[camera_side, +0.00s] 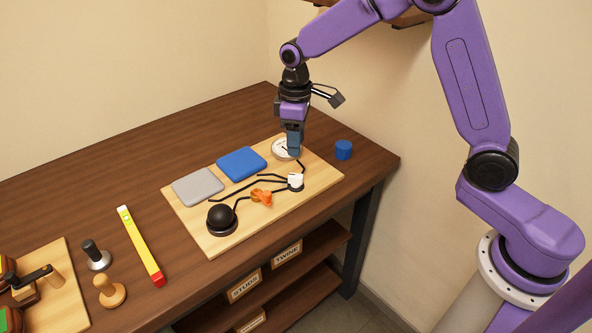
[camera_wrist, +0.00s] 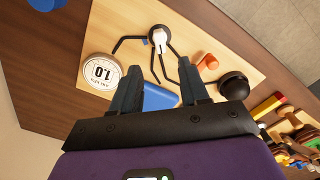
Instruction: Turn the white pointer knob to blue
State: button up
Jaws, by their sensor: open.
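The white pointer knob (camera_side: 296,181) sits on a dark round base near the right front of a light wooden board. It also shows in the wrist view (camera_wrist: 159,37), its white part extending toward the gripper side; its exact pointing is hard to tell. Black lines run out from it over the board. A blue square pad (camera_side: 241,163) lies on the board, and it shows partly between my fingers in the wrist view (camera_wrist: 160,97). My gripper (camera_side: 293,152) is open and empty, pointing down above the board near the white dial, behind the knob and apart from it.
On the board (camera_side: 215,243) are a grey pad (camera_side: 197,187), a black dome (camera_side: 221,217), an orange piece (camera_side: 261,197) and a white dial (camera_wrist: 101,72). A blue cylinder (camera_side: 344,149) stands right of it. A yellow level (camera_side: 139,245) and stamps lie left.

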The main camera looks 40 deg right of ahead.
aim_at(296, 175)
notch_tip(296, 175, down, 10)
jog(key=shift+r, duration=0.15)
dwell(0.3)
grip_shut()
